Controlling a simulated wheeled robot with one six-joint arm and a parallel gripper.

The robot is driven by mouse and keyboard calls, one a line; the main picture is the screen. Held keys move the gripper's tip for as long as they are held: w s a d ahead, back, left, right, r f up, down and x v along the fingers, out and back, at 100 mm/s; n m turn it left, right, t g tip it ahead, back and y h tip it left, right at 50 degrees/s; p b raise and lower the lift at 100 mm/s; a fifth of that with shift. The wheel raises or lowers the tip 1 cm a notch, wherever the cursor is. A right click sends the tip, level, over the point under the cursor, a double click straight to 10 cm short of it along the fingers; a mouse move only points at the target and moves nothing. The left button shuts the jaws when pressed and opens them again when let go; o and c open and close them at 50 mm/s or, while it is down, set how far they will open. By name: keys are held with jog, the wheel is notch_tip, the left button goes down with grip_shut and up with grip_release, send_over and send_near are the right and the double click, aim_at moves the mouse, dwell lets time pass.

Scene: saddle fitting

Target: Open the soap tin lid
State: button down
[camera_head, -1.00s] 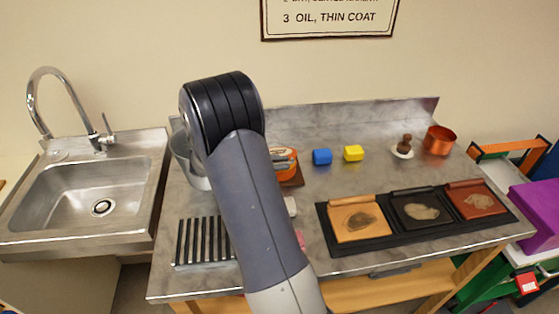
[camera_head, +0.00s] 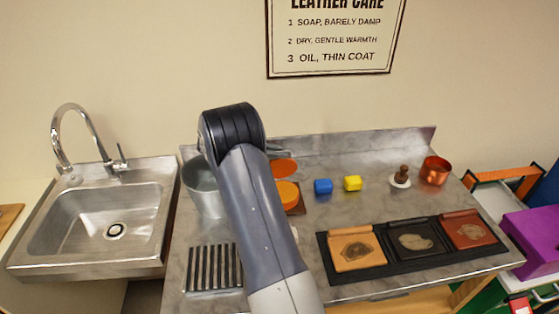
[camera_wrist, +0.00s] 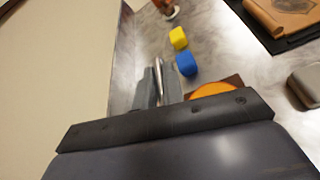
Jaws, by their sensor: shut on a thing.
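The soap tin (camera_head: 288,194) sits on a brown board just right of my arm in the head view, with an orange round face showing. A second orange piece, which looks like its lid (camera_head: 284,168), stands raised behind it. In the wrist view the orange of the tin (camera_wrist: 212,90) shows above the dark wrist edge. My gripper (camera_wrist: 159,82) is shut on a thin silvery edge, apparently the raised lid, to the left of the tin. My arm hides most of the gripper in the head view, and the wrist housing hides the tin's lower part.
A blue block (camera_head: 323,186) and a yellow block (camera_head: 353,183) stand right of the tin. A metal pot (camera_head: 203,190) is left of my arm, and a slatted rack (camera_head: 212,268) in front. A black tray (camera_head: 335,272) with leather samples lies at right. A copper cup (camera_head: 436,171) stands behind.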

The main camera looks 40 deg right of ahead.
jog(key=shift+w+d+r+p, duration=0.1)
jog(key=shift+w+d+p, duration=0.25)
jog(key=shift+w, duration=0.2)
jog(key=shift+w+d+p, duration=0.3)
jog(key=shift+w, duration=0.2)
jog(key=shift+w+d+n+g+p, duration=0.3)
jog(key=shift+w+d+n+p, duration=0.1)
jog(key=shift+w+n, duration=0.15)
jog(key=shift+f, duration=0.2)
jog(key=c, duration=1.5)
grip_release()
jog(key=shift+w+r, duration=0.1)
jog(key=shift+w, duration=0.05)
jog(key=b+v, duration=0.2)
jog(key=v, duration=0.8)
jog(key=shift+w+a+r+b, duration=0.2)
jog(key=shift+a+r+b, duration=0.05)
jog(key=shift+b, duration=0.05)
